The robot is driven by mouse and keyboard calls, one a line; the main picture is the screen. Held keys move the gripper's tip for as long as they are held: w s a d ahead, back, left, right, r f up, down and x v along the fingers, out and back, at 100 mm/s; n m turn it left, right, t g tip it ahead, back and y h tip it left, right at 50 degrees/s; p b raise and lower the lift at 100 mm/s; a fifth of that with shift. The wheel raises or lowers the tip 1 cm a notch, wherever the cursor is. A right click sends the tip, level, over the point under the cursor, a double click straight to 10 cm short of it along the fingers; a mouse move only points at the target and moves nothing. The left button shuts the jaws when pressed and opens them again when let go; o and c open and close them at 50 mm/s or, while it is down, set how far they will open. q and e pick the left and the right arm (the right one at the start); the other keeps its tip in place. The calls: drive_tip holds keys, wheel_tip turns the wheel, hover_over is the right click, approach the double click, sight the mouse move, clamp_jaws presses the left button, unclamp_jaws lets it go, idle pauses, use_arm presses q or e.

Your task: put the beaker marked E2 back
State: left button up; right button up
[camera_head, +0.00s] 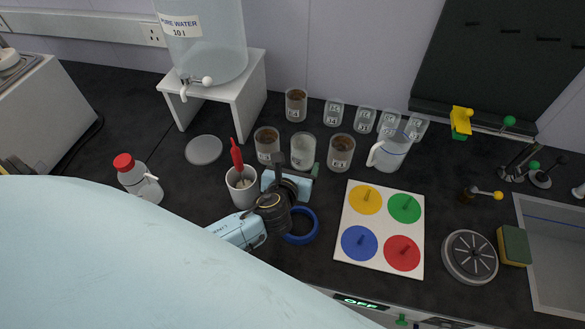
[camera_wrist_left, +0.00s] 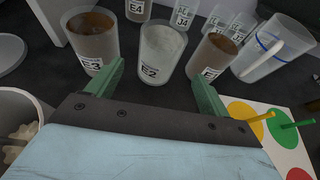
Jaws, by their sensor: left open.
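The beaker marked E2 (camera_head: 303,150) is glass with pale, whitish contents and stands upright on the dark bench. In the left wrist view the E2 beaker (camera_wrist_left: 162,50) shows its label, just ahead of the gap between my green fingers. My left gripper (camera_head: 296,172) is open and low over the bench, on the near side of E2; its fingers also show in the left wrist view (camera_wrist_left: 157,92). No contact with E2 is visible. My right gripper is not in view.
Brown-filled beakers E3 (camera_head: 267,145) and E1 (camera_head: 341,153) flank E2 closely; E4 (camera_head: 296,104) stands behind. Several beakers and a jug (camera_head: 390,152) stand to the right. A cup with a red-handled tool (camera_head: 241,187), blue ring (camera_head: 302,228) and coloured-disc board (camera_head: 380,228) lie nearer.

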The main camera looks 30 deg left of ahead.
use_arm(q)
drive_tip(key=shift+v, duration=1.65)
